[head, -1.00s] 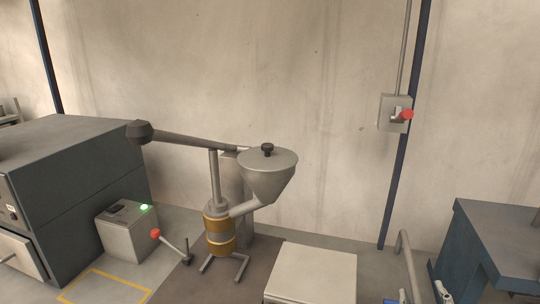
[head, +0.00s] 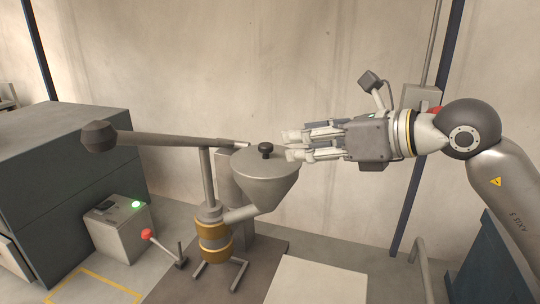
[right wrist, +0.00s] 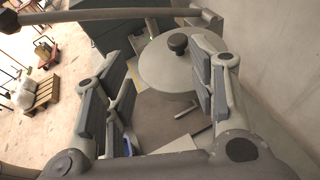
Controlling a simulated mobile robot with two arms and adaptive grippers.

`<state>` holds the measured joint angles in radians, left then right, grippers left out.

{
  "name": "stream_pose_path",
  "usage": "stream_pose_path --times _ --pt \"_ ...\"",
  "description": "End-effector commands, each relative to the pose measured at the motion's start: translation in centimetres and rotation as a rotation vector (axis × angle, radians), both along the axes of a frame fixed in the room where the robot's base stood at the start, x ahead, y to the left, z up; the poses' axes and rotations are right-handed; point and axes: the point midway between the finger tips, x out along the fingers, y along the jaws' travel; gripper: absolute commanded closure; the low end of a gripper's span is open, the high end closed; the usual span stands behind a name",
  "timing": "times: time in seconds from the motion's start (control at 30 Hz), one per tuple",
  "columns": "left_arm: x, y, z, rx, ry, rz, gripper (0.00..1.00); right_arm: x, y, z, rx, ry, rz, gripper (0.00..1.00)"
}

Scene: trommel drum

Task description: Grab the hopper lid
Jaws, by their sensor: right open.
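The hopper lid (head: 250,160) is a grey disc with a dark knob (head: 266,150) on top. It sits on the grey cone-shaped hopper (head: 268,187). My right gripper (head: 290,144) comes in from the right and is open, its fingertips just right of the knob and above the lid. In the right wrist view the lid (right wrist: 165,68) and knob (right wrist: 178,43) lie beyond the spread fingers (right wrist: 160,75), with the knob nearer the right-hand finger. Nothing is between the fingers. My left gripper is not in view.
A control box (head: 120,228) with a green light stands at the left by a grey cabinet (head: 60,150). A pale block top (head: 320,282) is at the front.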

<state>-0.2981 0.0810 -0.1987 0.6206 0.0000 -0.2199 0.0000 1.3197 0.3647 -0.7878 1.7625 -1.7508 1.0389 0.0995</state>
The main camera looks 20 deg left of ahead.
Motion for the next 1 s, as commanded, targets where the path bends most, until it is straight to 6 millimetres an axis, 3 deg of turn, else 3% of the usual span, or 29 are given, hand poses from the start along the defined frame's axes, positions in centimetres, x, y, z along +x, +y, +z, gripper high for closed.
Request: stream_pose_path --times 0.17,0.4,0.57,1.0 --pt "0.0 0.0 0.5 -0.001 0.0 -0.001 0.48 1.4 -0.3 -0.1 -0.089 -0.035 -0.047 0.48" --pt "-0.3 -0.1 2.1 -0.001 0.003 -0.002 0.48 2.9 2.8 -1.5 -0.09 -0.035 -0.047 0.48" --pt "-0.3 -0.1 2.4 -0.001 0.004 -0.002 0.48 3.3 3.7 -2.1 -0.089 -0.035 -0.047 0.48" --pt "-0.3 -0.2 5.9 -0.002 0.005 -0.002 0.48 5.2 7.7 -4.0 -0.087 -0.034 -0.047 0.48"
